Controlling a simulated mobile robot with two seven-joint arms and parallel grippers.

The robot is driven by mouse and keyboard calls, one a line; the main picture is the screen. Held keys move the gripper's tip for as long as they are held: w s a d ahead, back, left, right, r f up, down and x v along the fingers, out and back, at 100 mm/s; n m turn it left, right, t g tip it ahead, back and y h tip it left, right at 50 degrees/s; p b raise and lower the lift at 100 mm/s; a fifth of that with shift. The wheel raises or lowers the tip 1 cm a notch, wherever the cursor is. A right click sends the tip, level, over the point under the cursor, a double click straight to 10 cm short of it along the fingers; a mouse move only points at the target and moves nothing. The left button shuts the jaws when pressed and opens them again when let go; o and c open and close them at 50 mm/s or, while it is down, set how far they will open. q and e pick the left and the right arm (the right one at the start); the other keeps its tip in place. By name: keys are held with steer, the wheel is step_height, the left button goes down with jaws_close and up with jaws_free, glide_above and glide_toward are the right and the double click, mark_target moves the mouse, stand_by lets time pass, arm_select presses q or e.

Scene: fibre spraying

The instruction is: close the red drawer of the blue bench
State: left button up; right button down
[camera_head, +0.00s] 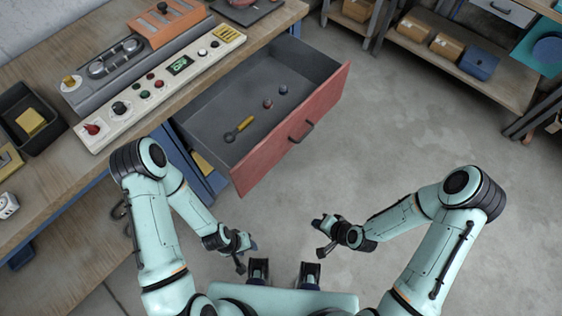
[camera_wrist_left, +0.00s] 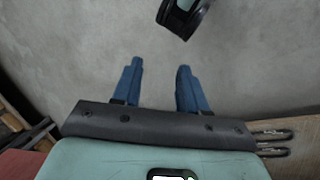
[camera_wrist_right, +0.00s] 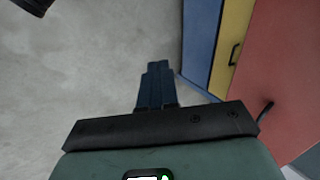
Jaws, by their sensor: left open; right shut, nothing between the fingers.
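The red drawer (camera_head: 295,125) of the blue bench (camera_head: 70,215) is pulled well out, with its grey inside showing. Its dark bar handle (camera_head: 301,132) is on the red front.
A yellow front (camera_wrist_right: 233,45) with a handle stands beside the red one. The wooden bench top (camera_head: 55,185) carries a control panel (camera_head: 160,85) and a black bin (camera_head: 28,120). Shelves with boxes (camera_head: 445,45) stand at the back right. The floor right of the drawer is clear.

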mark_target(271, 154)
steer(key=w+a+r+m+t+y+b, duration=0.1)
steer(key=w+a+r+t+y+b, duration=0.2)
steer(key=w+b, duration=0.4)
steer(key=w+a+r+t+y+b, duration=0.1)
steer(key=w+r+t+y+b, duration=0.3)
steer(key=y+b, duration=0.3)
arm_select(q)
steer(key=w+a+f+t+y+b, duration=0.15)
steer(key=w+f, duration=0.25)
steer(key=f, duration=0.6)
steer(key=w+a+f+t+b, duration=0.1)
steer(key=w+a+f, duration=0.25)
steer(key=f, duration=0.55)
steer(key=shift+n+g, duration=0.5)
steer(key=shift+g, duration=0.05)
steer(key=s+f+b, duration=0.2)
steer(key=s+f, duration=0.2)
arm_select(e)
steer(key=shift+g+h, duration=0.3)
steer(key=shift+h, duration=0.2)
steer(key=x, duration=1.4)
steer(key=shift+w, duration=0.15)
